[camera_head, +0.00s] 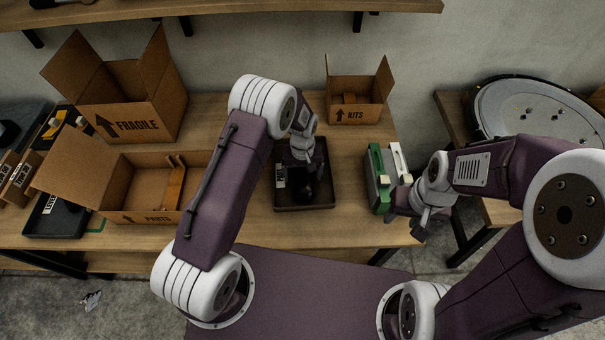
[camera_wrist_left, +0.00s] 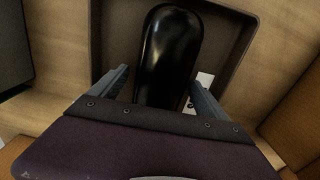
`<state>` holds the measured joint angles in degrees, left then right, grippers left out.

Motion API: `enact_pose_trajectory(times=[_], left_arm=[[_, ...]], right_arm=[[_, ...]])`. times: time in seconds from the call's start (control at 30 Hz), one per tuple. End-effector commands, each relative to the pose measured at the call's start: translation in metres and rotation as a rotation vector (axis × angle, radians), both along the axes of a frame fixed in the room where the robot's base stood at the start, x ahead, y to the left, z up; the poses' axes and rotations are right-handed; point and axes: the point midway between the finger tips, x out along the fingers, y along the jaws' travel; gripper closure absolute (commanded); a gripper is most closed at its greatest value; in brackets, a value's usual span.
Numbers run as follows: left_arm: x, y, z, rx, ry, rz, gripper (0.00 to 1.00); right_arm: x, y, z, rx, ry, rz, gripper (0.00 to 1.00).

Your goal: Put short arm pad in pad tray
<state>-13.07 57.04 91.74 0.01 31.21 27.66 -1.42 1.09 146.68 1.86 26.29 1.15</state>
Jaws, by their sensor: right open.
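A glossy black pad, which looks like the short arm pad (camera_wrist_left: 168,55), lies over the dark tray, the pad tray (camera_head: 318,207), in the middle of the table. My left gripper (camera_head: 303,185) is low over this tray. In the left wrist view the fingers of the left gripper (camera_wrist_left: 160,82) stand on either side of the pad, with a small gap on its left side. The tray's rim (camera_wrist_left: 238,75) shows around the pad, and a white label shows inside. My right gripper (camera_head: 405,218) is open and empty beside a green and white case.
The green and white case (camera_head: 377,180) stands right of the tray. An open PARTS box (camera_head: 130,190) and a FRAGILE box (camera_head: 130,115) are on the left. A KITS box (camera_head: 352,112) stands behind. Bare table lies between tray and case.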

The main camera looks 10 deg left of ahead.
Motion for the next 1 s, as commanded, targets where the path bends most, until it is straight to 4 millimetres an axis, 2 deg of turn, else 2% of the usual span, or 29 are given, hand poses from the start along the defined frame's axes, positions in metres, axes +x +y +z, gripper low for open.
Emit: enact_pose_trajectory(times=[0.2,0.3,0.37,0.6,0.7,0.83,1.0], left_arm=[[0.0,0.0,0.001,0.0,0.0,0.0,0.14],[0.001,0.0,0.009,0.0,-0.002,0.0,0.14],[0.002,0.0,0.021,-0.001,-0.005,0.0,0.14],[0.001,0.0,0.084,-0.002,-0.006,0.0,0.14],[0.001,0.0,0.104,-0.001,-0.004,0.0,0.14],[0.0,0.0,0.119,-0.001,-0.001,0.0,0.14],[0.0,0.0,0.124,0.0,0.0,0.0,0.14]], right_arm=[[0.0,0.0,0.001,0.0,0.0,0.0,0.54],[0.0,0.0,0.003,0.0,0.0,0.0,0.54],[0.0,0.0,0.003,0.0,0.0,0.0,0.54],[0.0,0.0,0.004,0.0,0.0,0.0,0.54],[0.0,0.0,0.004,0.0,0.0,0.0,0.54],[0.0,0.0,0.005,0.0,0.0,0.0,0.54],[0.0,0.0,0.005,0.0,0.0,0.0,0.54]])
